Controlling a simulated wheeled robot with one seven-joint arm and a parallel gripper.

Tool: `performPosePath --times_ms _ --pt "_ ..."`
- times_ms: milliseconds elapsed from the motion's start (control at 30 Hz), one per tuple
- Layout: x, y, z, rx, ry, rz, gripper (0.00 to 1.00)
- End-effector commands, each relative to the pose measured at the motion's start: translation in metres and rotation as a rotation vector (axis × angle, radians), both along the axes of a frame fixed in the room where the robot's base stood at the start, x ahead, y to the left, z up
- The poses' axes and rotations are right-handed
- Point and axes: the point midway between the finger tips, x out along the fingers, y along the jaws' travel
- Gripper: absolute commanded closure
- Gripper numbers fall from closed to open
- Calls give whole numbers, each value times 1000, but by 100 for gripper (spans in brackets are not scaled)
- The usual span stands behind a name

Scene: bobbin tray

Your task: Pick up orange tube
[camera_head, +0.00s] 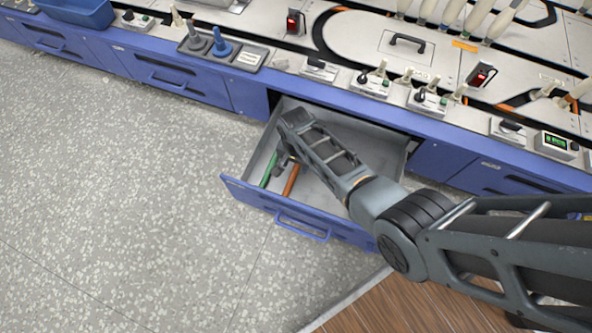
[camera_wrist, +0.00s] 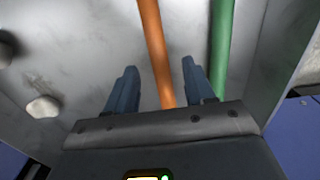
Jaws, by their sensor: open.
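The orange tube (camera_head: 291,180) lies in the open drawer (camera_head: 332,222), and a green tube (camera_head: 269,169) lies beside it on the left. My gripper (camera_head: 284,160) is inside the drawer above the tubes, partly hidden by my arm. In the wrist view, my gripper (camera_wrist: 160,82) is open. The orange tube (camera_wrist: 155,50) runs between the two fingers, seen from above, with its near end hidden behind the gripper body. The green tube (camera_wrist: 221,55) passes just outside the right finger and partly behind it. I cannot tell whether either finger touches a tube.
The drawer walls stand close around my gripper. The blue workbench (camera_head: 240,95) rises behind the drawer, with switches and controls on top. In the wrist view, a pale rounded object (camera_wrist: 43,106) is at the left. The drawer floor right of my arm looks clear.

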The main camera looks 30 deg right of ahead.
Motion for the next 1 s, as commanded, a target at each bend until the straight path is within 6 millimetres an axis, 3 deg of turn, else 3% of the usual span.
performPosePath --times_ms 33,133,433,1000 --pt "0 -1 -13 0 1 0 47" --pt "0 -1 -24 0 1 0 47" --pt "0 -1 -25 0 0 1 48" --pt "0 -1 -25 0 0 1 100"
